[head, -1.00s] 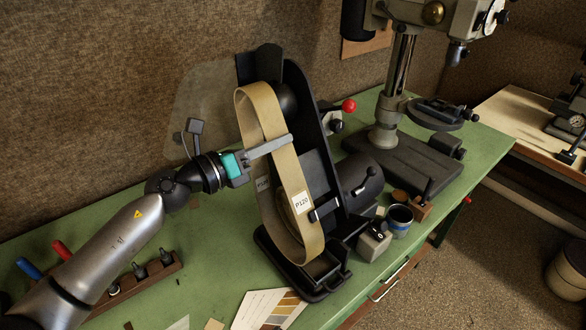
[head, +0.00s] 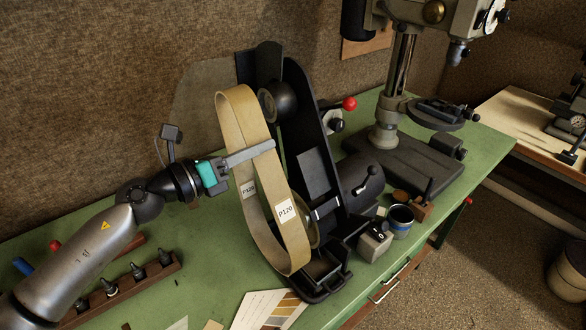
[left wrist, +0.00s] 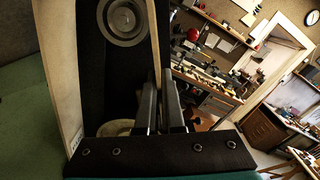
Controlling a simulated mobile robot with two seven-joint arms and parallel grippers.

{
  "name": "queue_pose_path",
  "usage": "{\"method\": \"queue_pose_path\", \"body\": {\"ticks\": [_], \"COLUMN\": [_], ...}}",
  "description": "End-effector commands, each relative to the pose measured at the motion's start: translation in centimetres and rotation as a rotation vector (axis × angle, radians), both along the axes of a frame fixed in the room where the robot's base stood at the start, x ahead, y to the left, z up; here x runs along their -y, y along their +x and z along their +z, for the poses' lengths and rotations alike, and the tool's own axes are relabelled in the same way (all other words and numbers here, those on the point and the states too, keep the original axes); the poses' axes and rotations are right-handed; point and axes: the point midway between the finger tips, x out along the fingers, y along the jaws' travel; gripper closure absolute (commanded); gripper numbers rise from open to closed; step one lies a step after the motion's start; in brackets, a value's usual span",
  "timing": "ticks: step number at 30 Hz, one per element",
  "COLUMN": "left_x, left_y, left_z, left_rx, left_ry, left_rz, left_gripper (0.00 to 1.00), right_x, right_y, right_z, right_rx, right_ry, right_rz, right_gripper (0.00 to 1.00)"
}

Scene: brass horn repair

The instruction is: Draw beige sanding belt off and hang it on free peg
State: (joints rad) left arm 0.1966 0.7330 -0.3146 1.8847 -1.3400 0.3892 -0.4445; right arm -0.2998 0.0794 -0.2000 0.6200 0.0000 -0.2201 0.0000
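The beige sanding belt (head: 293,240), labelled P120, is a tall loop standing to the left of the black belt sander (head: 312,170). Its top is clear of the dark upper wheel (head: 278,101); near the bottom it overlaps the lower wheel, and I cannot tell whether they touch. My left gripper (head: 268,147) is shut on the belt's upper part, one long grey finger lying across its near run. In the left wrist view the fingers (left wrist: 162,100) are close together on one run, with the belt's other run (left wrist: 57,70) at left. No peg can be made out. My right gripper is out of view.
A drill press (head: 390,125) stands behind the sander at right. A blue-banded tin (head: 400,220) and a small switch box (head: 375,242) sit by the sander's base. A wooden tool rack (head: 150,278) lies at front left.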

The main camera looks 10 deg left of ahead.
Motion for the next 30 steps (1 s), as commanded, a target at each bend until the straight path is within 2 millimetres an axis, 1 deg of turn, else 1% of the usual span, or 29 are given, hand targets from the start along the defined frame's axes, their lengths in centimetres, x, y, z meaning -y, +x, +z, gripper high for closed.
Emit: {"method": "queue_pose_path", "body": {"ticks": [15,30], "left_x": [-1.4,-1.5], "left_y": [-1.4,-1.6], "left_z": [0.0,0.1], "left_rx": [0.001,0.0], "left_ry": [0.0,0.0], "left_rz": [-0.001,-0.001], "left_gripper": [1.0,1.0], "right_x": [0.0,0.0], "right_y": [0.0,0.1], "right_z": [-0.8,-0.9], "right_rx": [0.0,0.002], "right_ry": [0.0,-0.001], "right_rz": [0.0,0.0], "right_gripper": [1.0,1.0]}}
